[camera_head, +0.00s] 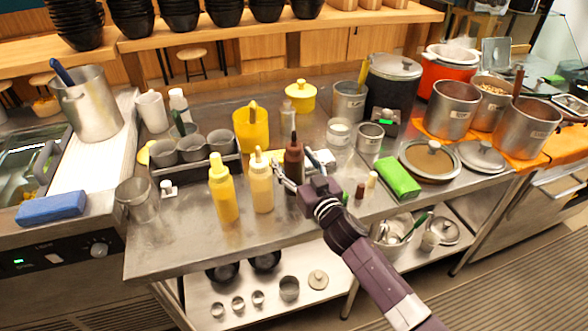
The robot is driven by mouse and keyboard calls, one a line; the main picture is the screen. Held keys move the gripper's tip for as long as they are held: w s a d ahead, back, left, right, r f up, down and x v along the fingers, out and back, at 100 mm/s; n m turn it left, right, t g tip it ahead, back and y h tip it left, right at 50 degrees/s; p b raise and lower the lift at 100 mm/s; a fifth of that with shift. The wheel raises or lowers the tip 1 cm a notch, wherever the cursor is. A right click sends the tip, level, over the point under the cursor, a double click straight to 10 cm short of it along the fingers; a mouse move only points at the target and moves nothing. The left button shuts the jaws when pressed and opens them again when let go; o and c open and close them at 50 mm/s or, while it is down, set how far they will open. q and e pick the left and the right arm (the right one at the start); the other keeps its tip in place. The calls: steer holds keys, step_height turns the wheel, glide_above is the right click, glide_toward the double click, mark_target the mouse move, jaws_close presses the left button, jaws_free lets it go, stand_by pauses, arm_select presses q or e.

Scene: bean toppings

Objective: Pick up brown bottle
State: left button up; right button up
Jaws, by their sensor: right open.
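The brown bottle (293,160) stands upright on the metal counter, just right of a pale yellow bottle (261,184). My right gripper (296,177) reaches in from the lower right and is open. Its fingers lie at the lower part of the brown bottle, one on the left side and one toward the right. The gripper body hides part of the bottle's base, and I cannot tell whether the fingers touch it. My left gripper does not show.
A bright yellow bottle (222,190) stands further left. A yellow jug (251,127) and metal cups (191,148) stand behind. A green packet (398,177) lies to the right, near small bottles. The counter's (185,248) front left part is clear.

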steer(key=c, duration=0.9)
steer(key=shift+r, duration=0.1)
step_height(320, 180, up, 20)
steer(key=shift+o, duration=1.2)
steer(key=shift+c, duration=0.7)
